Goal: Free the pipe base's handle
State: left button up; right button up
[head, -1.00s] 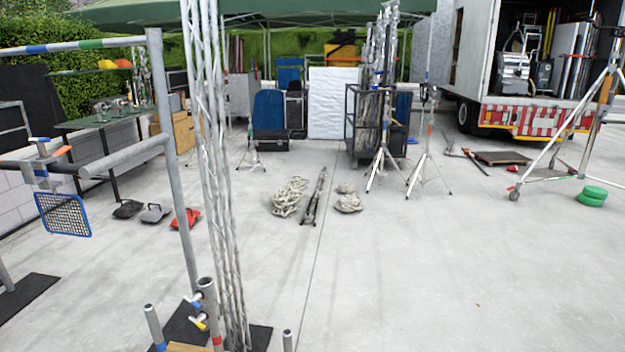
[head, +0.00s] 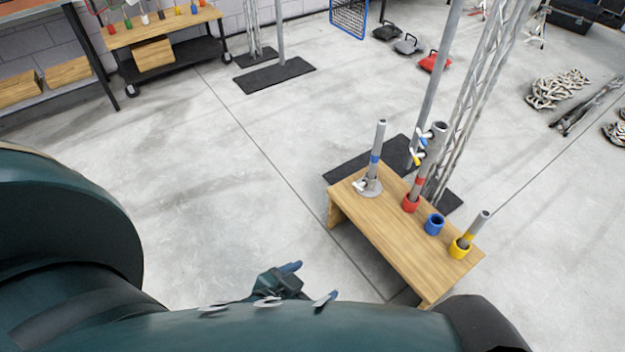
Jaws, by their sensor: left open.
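The pipe base (head: 369,190) is a small grey round base on the left end of a low wooden bench (head: 400,243). A grey pipe (head: 378,143) with a blue band stands upright in it. A small pale handle (head: 359,184) shows at the left side of the base; its exact position is too small to tell. My left gripper (head: 308,283) is open, with blue-tipped fingers, to the lower left of the bench and apart from it. It is partly hidden behind my arm. My right gripper is not in view.
On the bench are a red cup (head: 411,203) with a pipe, an empty blue cup (head: 434,224) and a yellow cup (head: 460,247) with a short pipe. A truss (head: 475,95) stands behind the bench. A wooden cart (head: 165,28) is at the upper left. Floor left of the bench is clear.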

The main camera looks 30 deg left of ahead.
aim_at(359, 186)
jog(key=u, duration=0.95)
jog(key=i+j+u, duration=0.2)
jog(key=u, duration=0.25)
jog(key=i+u, duration=0.5)
jog(key=i, duration=3.15)
jog(key=i+z, duration=0.2)
jog(key=z, duration=0.25)
jog(key=i+j+z, duration=0.1)
jog(key=z, duration=0.3)
jog(key=i+j+z, duration=0.15)
jog(key=i+z, duration=0.15)
jog(key=z, duration=1.9)
jog(key=l+z, duration=0.1)
jog(key=z, duration=0.35)
jog(key=i+z, duration=0.15)
jog(key=z, duration=0.25)
jog(key=i+l+z, duration=0.1)
jog(key=z, duration=0.35)
jog(key=i+z, duration=0.15)
jog(key=z, duration=0.3)
